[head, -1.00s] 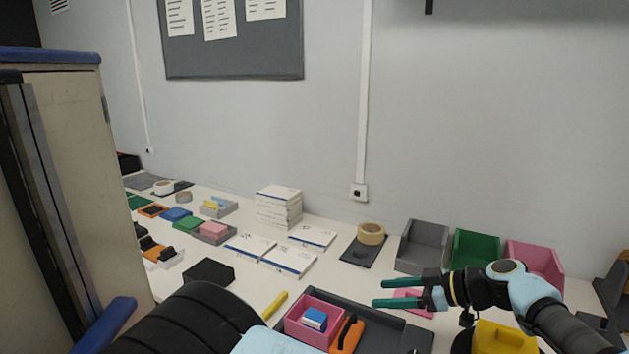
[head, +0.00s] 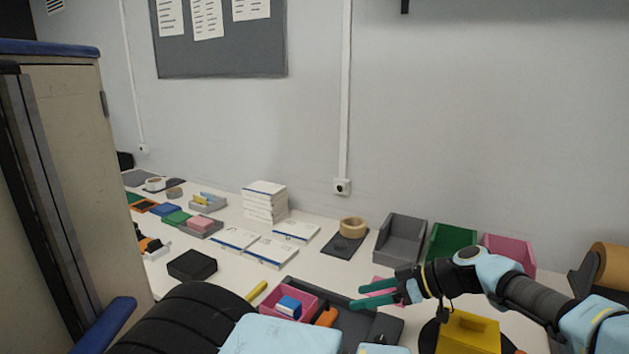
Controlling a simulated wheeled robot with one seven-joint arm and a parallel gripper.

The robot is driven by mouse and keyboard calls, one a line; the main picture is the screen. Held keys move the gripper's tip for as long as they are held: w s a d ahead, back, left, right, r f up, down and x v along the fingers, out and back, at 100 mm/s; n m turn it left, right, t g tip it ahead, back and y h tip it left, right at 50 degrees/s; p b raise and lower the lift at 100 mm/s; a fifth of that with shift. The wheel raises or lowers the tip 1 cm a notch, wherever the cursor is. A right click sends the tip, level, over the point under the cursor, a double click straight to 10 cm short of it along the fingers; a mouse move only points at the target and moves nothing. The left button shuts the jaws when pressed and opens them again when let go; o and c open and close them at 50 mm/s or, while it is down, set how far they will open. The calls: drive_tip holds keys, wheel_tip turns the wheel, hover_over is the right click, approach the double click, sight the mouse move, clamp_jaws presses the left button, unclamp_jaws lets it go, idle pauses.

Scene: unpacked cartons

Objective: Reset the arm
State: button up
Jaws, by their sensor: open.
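My gripper (head: 362,296) has green fingers and is open, with nothing between them. It hangs above the right part of a dark grey tray (head: 388,328), pointing left, and my light blue and black arm reaches in from the right. A pink item (head: 384,284) on the table lies partly hidden behind the fingers.
A pink box (head: 270,303) holding a blue and white block (head: 289,307) stands in the tray. Grey (head: 400,240), green (head: 451,240) and pink (head: 511,251) bins line the wall. A yellow box (head: 468,332) sits below my arm. A tall cabinet (head: 60,180) blocks the left.

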drive_tip(key=s+a+f+m+g+h+b, duration=0.3)
drive_tip(key=a+g+h, duration=0.1)
drive_tip(key=a, duration=0.3)
drive_tip(key=s+a+f+m+g+h+b, duration=0.2)
drive_tip(key=a+f+m+g+h, duration=0.15)
drive_tip(key=a, duration=0.25)
drive_tip(key=w+a+r+m+t+h+b, duration=0.1)
drive_tip(key=a+r+m+t+h+b, duration=0.3)
drive_tip(key=r, duration=0.5)
drive_tip(key=a+m+t, duration=0.1)
drive_tip(key=m, duration=0.1)
drive_tip(key=shift+w+m, duration=0.3)
drive_tip(key=shift+m, duration=0.05)
